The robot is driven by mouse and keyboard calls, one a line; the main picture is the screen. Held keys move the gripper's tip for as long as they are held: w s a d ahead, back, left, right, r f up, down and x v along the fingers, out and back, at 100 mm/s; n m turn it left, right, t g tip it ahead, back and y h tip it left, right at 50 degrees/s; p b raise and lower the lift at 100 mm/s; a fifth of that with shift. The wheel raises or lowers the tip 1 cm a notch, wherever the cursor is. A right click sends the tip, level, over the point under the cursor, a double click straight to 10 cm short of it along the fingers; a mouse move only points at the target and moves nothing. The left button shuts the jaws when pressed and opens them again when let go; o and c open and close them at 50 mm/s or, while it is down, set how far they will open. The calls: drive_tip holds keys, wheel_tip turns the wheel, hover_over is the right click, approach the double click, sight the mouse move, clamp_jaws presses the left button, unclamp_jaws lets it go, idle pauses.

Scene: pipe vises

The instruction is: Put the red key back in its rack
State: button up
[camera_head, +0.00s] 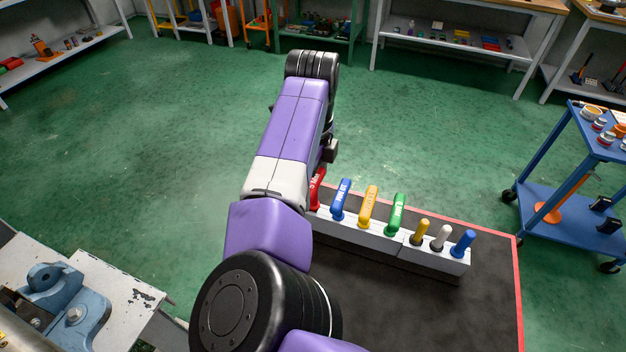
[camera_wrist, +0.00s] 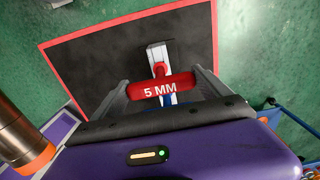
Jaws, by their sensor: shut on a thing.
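The red key (camera_wrist: 165,88), marked 5 MM, lies crosswise between the two fingers of my gripper (camera_wrist: 163,95) in the wrist view. The gripper is shut on its handle. In the head view the red key (camera_head: 317,187) shows at the left end of the grey rack (camera_head: 385,240), partly hidden by my arm. The rack's end (camera_wrist: 157,54) shows beneath the key in the wrist view. The key's lower end is hidden, so I cannot tell how deep it sits in the rack.
Blue (camera_head: 341,199), yellow (camera_head: 368,206) and green (camera_head: 396,214) keys stand in the rack, with several smaller handles to their right. The rack rests on a black mat (camera_head: 400,300) with a red edge. A blue cart (camera_head: 570,190) stands at right, a vise (camera_head: 65,295) at lower left.

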drive_tip(key=shift+f+b, duration=0.3)
drive_tip(key=shift+f, duration=0.4)
idle(0.4)
drive_tip(key=o, duration=1.3)
drive_tip(key=shift+r, duration=0.1)
wheel_tip(320, 180, up, 8)
drive_tip(key=shift+f+b, duration=0.2)
drive_tip(key=shift+b, duration=0.15)
